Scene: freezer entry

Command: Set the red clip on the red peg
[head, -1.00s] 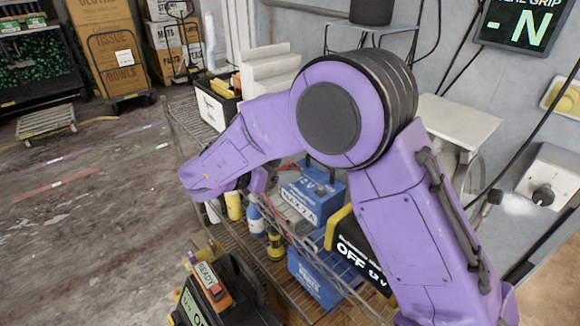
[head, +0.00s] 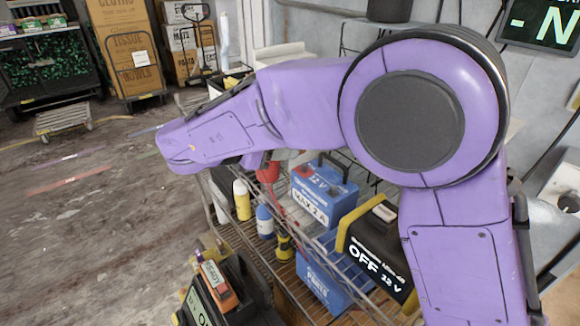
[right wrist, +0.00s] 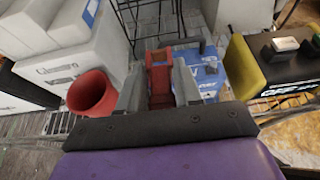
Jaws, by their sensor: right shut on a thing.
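The red clip (right wrist: 160,78) is between the fingers of my right gripper (right wrist: 161,70) in the right wrist view, and the gripper is shut on it. Just beyond it is a blue battery (right wrist: 209,72), partly hidden by the right finger. In the head view the blue battery (head: 322,193) stands on the wire shelf with a red part on its top. I cannot tell for certain whether that is the red peg. My purple right arm hides the gripper and clip there. My left gripper is not in view.
A black and yellow charger (head: 376,250) reading OFF stands right of the battery. A red cup-like thing (right wrist: 92,93) is left of the gripper. A yellow bottle (head: 242,200) and a blue bottle (head: 264,222) stand at the shelf's left.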

